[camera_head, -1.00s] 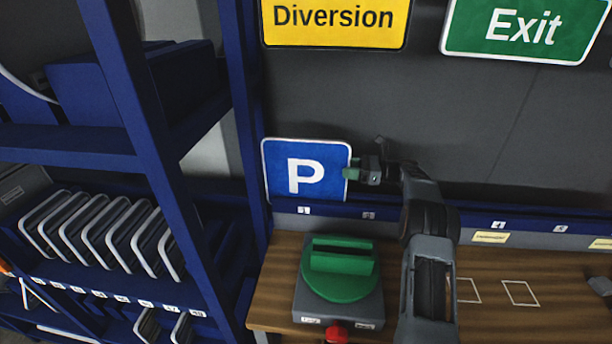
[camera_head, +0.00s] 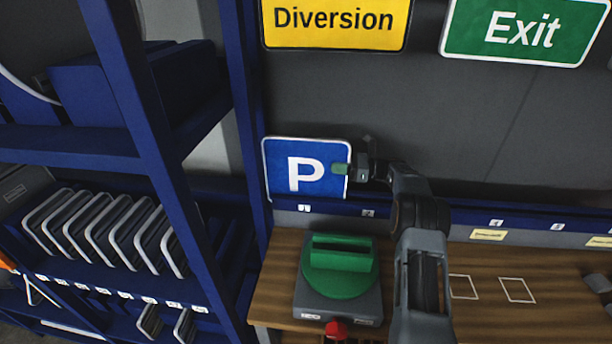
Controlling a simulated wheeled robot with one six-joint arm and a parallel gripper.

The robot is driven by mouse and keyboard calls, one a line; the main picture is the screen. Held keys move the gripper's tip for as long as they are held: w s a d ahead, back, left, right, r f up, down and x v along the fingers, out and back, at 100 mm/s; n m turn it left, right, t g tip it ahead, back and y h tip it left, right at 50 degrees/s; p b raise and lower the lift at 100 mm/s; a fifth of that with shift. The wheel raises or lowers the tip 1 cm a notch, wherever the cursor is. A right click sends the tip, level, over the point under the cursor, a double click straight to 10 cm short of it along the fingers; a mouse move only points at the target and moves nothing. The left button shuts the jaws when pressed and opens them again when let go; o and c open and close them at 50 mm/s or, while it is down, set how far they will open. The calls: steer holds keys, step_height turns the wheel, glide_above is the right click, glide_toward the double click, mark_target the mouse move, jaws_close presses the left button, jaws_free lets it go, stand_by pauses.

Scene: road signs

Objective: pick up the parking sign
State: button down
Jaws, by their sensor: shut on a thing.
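The parking sign (camera_head: 290,185), a blue square with a white P and white border, stands upright at the left end of the blue rail behind the wooden bench, above the label 1. My gripper (camera_head: 342,169) is at the sign's right edge, with a green fingertip over the front of the sign. It is shut on the sign's right edge. The other fingertip is hidden behind the sign. I cannot tell whether the sign's lower edge still touches the rail.
A grey device with a green slotted turntable (camera_head: 340,268) and a red knob (camera_head: 336,328) sits on the bench (camera_head: 272,290) below the sign. A blue shelf post (camera_head: 250,130) stands close left. Yellow Diversion (camera_head: 335,22) and green Exit (camera_head: 522,30) signs hang above.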

mark_target(341, 140)
steer(key=shift+r, duration=0.1)
stand_by(0.3)
step_height(341, 140, up, 10)
steer(key=shift+b, duration=0.8)
steer(key=shift+d, duration=0.1)
